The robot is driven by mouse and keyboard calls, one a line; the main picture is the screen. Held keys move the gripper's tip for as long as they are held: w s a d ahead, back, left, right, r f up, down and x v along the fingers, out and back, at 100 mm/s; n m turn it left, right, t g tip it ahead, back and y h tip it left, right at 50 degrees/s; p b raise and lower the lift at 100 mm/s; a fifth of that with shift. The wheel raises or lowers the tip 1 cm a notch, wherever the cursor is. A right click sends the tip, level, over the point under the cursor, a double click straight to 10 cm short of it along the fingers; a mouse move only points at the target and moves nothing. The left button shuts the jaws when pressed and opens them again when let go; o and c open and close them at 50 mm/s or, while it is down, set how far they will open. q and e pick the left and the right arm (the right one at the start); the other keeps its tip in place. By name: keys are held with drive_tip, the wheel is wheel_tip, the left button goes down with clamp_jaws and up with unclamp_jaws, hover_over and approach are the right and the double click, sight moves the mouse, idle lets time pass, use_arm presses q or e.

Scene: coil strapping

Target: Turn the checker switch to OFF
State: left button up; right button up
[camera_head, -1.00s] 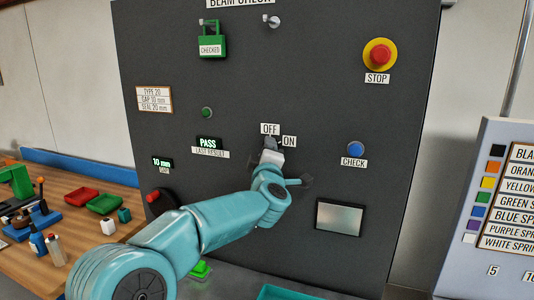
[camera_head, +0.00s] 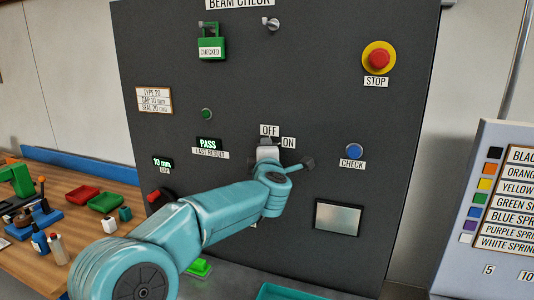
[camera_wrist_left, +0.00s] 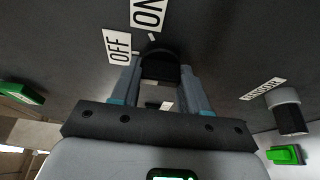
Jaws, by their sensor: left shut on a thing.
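The checker switch is a black knob (camera_wrist_left: 159,66) on the dark upright panel (camera_head: 330,90). The OFF label (camera_head: 270,131) is above it and the ON label (camera_head: 289,142) is to its right in the head view. The wrist view shows both the OFF label (camera_wrist_left: 118,46) and the ON label (camera_wrist_left: 148,12) close beside the knob. My left gripper (camera_head: 267,147) is at the switch, its two fingers (camera_wrist_left: 161,80) shut on either side of the knob. The knob is hidden by the gripper in the head view, and its pointer direction cannot be told. My right gripper is not in view.
A bench (camera_head: 85,222) with red and green trays stands left. A colour chart (camera_head: 490,210) stands right.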

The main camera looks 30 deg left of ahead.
use_arm(q)
drive_tip(key=shift+f, duration=0.25)
drive_tip(key=o, duration=1)
drive_tip(key=shift+s, duration=0.1)
drive_tip(key=shift+o, duration=0.3)
drive_tip(key=shift+s+a+r, duration=0.1)
drive_tip(key=shift+s+r, duration=0.05)
drive_tip(key=shift+r, duration=0.05)
drive_tip(key=b+v, duration=0.4)
drive_tip(key=v, duration=1.2)
drive_tip(key=shift+b, duration=0.3)
drive_tip(key=shift+s+r, duration=0.1)
drive_tip(key=shift+r, duration=0.05)
